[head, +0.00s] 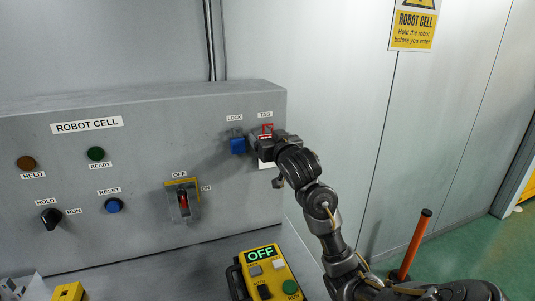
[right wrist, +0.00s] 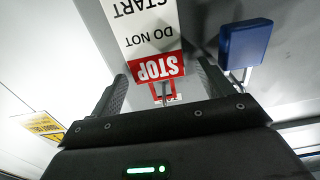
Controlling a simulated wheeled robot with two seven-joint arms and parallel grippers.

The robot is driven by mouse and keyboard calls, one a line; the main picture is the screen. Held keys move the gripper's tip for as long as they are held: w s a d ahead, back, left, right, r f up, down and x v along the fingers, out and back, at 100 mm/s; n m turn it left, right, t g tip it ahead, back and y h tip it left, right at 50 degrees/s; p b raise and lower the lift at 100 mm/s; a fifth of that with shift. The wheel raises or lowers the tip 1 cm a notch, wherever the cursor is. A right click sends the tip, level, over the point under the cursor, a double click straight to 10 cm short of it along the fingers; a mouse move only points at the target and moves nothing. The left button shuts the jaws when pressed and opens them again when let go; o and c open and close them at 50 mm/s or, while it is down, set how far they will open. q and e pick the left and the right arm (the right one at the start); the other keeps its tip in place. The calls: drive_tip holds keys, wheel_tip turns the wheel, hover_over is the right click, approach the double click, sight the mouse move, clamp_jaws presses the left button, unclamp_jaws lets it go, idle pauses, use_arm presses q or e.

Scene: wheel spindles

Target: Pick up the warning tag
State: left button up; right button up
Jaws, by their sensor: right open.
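The warning tag (right wrist: 152,30) is a white card with a red STOP band and the words DO NOT START. It hangs at the panel's right end under the TAG label. In the head view its red top (head: 266,129) shows above my right gripper (head: 268,149), which hides much of the rest. In the right wrist view the tag appears upside down, between the two fingers of my right gripper (right wrist: 162,75). The fingers are apart, with visible gaps at both sides of the tag. My left gripper is not in view.
A blue padlock (head: 238,146) hangs just left of the tag, close to my right gripper. The grey control panel (head: 130,190) carries lamps, knobs and a switch (head: 183,202). A yellow control box (head: 267,272) reading OFF stands below. An orange post (head: 415,245) stands at right.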

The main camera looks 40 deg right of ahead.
drive_tip(key=shift+s+r, duration=0.1)
drive_tip(key=c, duration=1.1)
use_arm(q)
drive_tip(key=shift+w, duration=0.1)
use_arm(e)
drive_tip(key=shift+o, duration=0.2)
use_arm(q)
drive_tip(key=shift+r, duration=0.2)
use_arm(e)
drive_tip(key=shift+r, duration=0.15)
